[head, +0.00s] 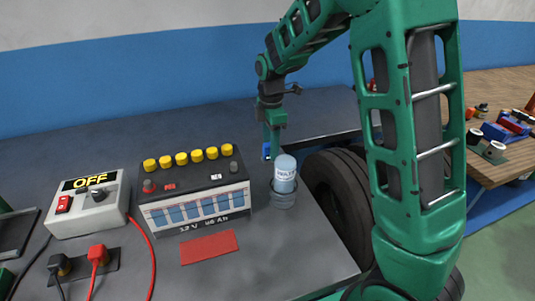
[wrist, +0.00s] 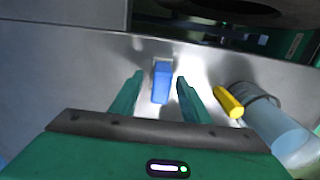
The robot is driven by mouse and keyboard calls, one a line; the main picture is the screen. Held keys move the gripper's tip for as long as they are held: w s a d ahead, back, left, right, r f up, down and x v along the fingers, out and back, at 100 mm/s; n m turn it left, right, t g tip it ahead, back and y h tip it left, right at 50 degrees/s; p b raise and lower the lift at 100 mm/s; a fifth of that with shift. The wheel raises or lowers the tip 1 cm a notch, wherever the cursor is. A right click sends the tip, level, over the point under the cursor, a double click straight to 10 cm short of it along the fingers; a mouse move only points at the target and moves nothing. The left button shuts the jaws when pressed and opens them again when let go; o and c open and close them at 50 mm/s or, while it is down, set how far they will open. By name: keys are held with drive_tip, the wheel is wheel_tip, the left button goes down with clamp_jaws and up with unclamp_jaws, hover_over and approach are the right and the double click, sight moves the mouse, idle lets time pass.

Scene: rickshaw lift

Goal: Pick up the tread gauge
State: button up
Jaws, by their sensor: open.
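The tread gauge appears to be the small blue piece with a pale metallic end (wrist: 161,82), lying on the grey bench top in the wrist view. It sits between the fingers of my open gripper (wrist: 160,77), with a gap on each side. In the head view, my gripper (head: 272,143) points down behind the battery and bottle. A bit of blue (head: 266,150) shows beside its fingers there; most of the gauge is hidden.
A light blue bottle (head: 285,172) in a grey holder (head: 283,198) stands close by; in the wrist view the bottle (wrist: 275,132) is right of my fingers, beside a yellow piece (wrist: 228,102). A battery (head: 195,195) and tyre (head: 343,197) are near.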

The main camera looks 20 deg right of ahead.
drive_tip(key=shift+f, duration=0.45)
clamp_jaws()
drive_tip(key=shift+r, duration=0.1)
wheel_tip(320, 180, up, 10)
drive_tip(key=shift+f, duration=0.1)
idle(0.3)
drive_tip(key=c, duration=1)
unclamp_jaws()
